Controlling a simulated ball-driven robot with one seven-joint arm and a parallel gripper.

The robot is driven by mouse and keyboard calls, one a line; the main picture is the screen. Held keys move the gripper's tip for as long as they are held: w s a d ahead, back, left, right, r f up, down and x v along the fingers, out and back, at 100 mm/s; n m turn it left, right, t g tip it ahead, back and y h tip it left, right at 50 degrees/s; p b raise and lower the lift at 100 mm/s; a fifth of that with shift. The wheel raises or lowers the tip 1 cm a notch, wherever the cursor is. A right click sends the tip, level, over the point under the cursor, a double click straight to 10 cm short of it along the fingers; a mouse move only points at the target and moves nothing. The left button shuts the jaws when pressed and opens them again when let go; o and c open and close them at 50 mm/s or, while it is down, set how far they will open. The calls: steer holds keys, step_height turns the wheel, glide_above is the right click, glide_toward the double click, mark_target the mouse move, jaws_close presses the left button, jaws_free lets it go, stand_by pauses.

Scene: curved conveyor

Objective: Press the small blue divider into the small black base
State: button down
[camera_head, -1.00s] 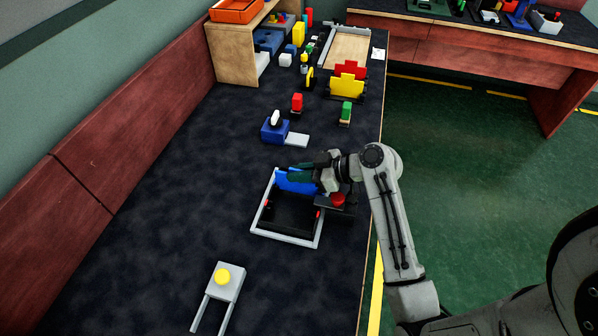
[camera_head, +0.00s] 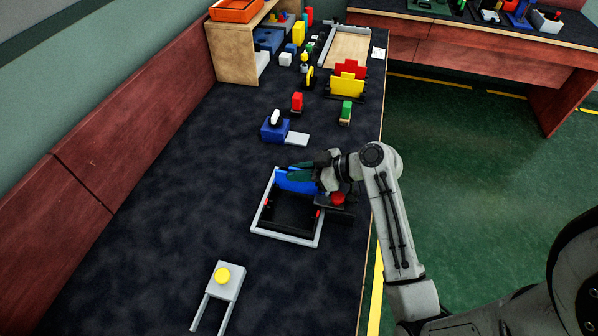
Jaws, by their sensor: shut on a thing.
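My gripper (camera_head: 304,172) is shut on the blue divider (camera_head: 294,184), near the back edge of a light grey square frame. The dark fingers lie across the divider's top and hide part of it. The divider looks tilted. A black base (camera_head: 290,224) shows inside the grey frame (camera_head: 283,239), below and in front of the divider. I cannot tell whether the divider touches the base, as the gripper and the divider cover its rear part.
A red button (camera_head: 338,199) on a dark block stands right of the frame, close under my arm. A blue block (camera_head: 275,130) with a grey plate is behind. A grey fork-shaped piece with a yellow knob (camera_head: 222,276) lies in front. The table's left side is clear.

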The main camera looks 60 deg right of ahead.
steer(key=shift+r+p, duration=0.85)
steer(key=shift+r, duration=0.45)
steer(key=shift+f+b, duration=1.65)
steer(key=shift+f, duration=0.25)
stand_by(0.9)
steer(key=c, duration=1.1)
jaws_free()
steer(key=v, duration=1.1)
steer(key=shift+w, duration=0.1)
